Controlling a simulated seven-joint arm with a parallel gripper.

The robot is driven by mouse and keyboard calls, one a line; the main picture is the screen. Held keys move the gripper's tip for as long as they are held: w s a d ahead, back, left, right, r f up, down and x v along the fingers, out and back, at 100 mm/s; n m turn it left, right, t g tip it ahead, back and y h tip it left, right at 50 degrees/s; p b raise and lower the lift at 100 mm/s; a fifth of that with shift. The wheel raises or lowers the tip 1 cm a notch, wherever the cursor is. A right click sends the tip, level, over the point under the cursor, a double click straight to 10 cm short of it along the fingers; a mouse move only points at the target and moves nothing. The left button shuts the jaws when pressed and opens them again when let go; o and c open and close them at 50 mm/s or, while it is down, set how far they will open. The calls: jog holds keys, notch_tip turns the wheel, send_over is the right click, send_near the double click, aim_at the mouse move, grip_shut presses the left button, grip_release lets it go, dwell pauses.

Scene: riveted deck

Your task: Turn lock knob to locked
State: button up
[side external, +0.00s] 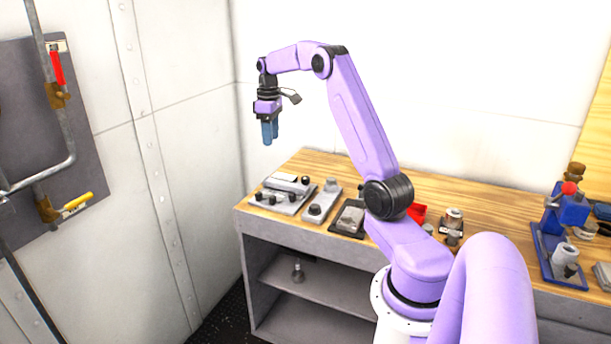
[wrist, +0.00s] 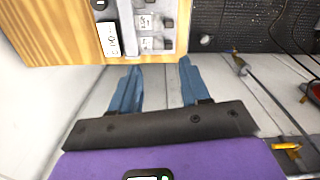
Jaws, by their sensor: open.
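My gripper (side external: 269,138) is open and empty, raised in the air above and left of the bench's left end. Its two blue fingers (wrist: 161,64) point down and stand apart in the wrist view. A grey panel with several small dark knobs (side external: 283,195) lies at the bench's left end; part of it shows at the top of the wrist view (wrist: 154,31) with white labels. To its right, a narrow grey plate carries a single dark round knob (side external: 315,209). I cannot tell which knob is the lock knob or how any is turned. My gripper touches none of them.
The wooden bench (side external: 315,165) has a dark tray with a grey block (side external: 350,217), a red bin (side external: 418,212) and a blue fixture (side external: 566,235) further right. Pipes with red and yellow valve handles (side external: 78,203) are on the left wall. Air around my gripper is clear.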

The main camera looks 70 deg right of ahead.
jog(key=m, duration=0.2)
send_over(306, 177)
jog(key=f, duration=0.2)
notch_tip(306, 177, down, 17)
jog(key=shift+a, duration=0.15)
jog(key=c, duration=0.8)
